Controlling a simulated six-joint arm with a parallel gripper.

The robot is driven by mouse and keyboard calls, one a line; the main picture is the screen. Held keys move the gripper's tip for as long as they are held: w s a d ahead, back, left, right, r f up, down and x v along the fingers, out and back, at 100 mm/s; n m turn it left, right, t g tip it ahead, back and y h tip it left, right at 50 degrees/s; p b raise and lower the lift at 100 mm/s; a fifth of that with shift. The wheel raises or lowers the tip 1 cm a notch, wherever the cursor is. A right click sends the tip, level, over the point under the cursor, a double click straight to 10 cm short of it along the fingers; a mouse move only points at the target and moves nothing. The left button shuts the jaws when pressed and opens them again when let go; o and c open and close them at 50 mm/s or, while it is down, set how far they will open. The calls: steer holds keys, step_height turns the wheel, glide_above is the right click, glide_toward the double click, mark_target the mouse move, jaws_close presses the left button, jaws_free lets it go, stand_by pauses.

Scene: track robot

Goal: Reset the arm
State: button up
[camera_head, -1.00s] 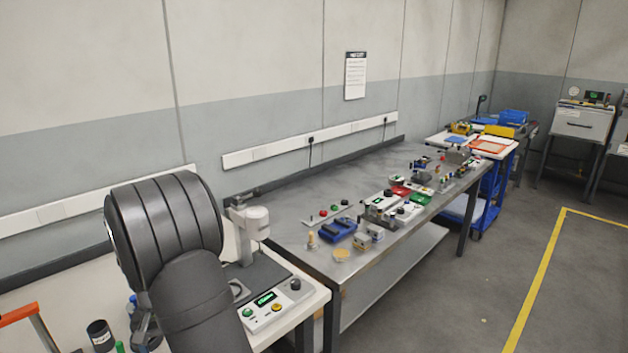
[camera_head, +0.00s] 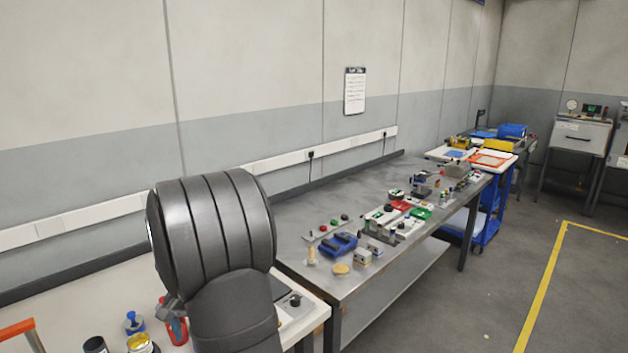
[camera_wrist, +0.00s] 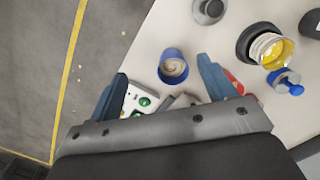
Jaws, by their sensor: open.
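My gripper (camera_wrist: 163,68) is open in the wrist view, its two blue-grey fingers spread apart with nothing held between them. In the head view my dark ribbed arm (camera_head: 212,230) fills the lower middle and hides most of the gripper.
The white bench (camera_wrist: 140,58) bears a green-buttoned control box (camera_wrist: 140,101), an open yellow-filled container (camera_wrist: 277,50), and a blue item (camera_wrist: 287,82). A red bottle (camera_head: 176,325) stands close to my arm. The grey workbench (camera_head: 305,262) holds several parts. Floor at right is open.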

steer(key=w+a+r+m, duration=0.1)
steer(key=w+a+m, duration=0.2)
steer(key=a+m, duration=0.2)
steer(key=w+a+r+m+y, duration=0.1)
steer(key=w+a+r+m, duration=0.1)
steer(key=a+m, duration=0.3)
steer(key=w+m, duration=0.1)
steer(key=m, duration=0.3)
steer(key=shift+r+t, duration=0.15)
steer(key=shift+t, duration=0.15)
stand_by(0.3)
steer(key=shift+w+a, duration=0.1)
steer(key=o, duration=0.5)
steer(key=s+a+r+n, duration=0.2)
steer(key=s+a+r, duration=0.2)
steer(key=s, duration=0.5)
steer(key=s+a+r+n, duration=0.2)
steer(key=s+a+r, duration=0.25)
steer(key=s, duration=0.45)
steer(key=shift+t+h, duration=0.3)
steer(key=shift+h, duration=0.1)
step_height(320, 180, down, 10)
steer(key=shift+d+r, duration=0.15)
steer(key=shift+r, duration=0.1)
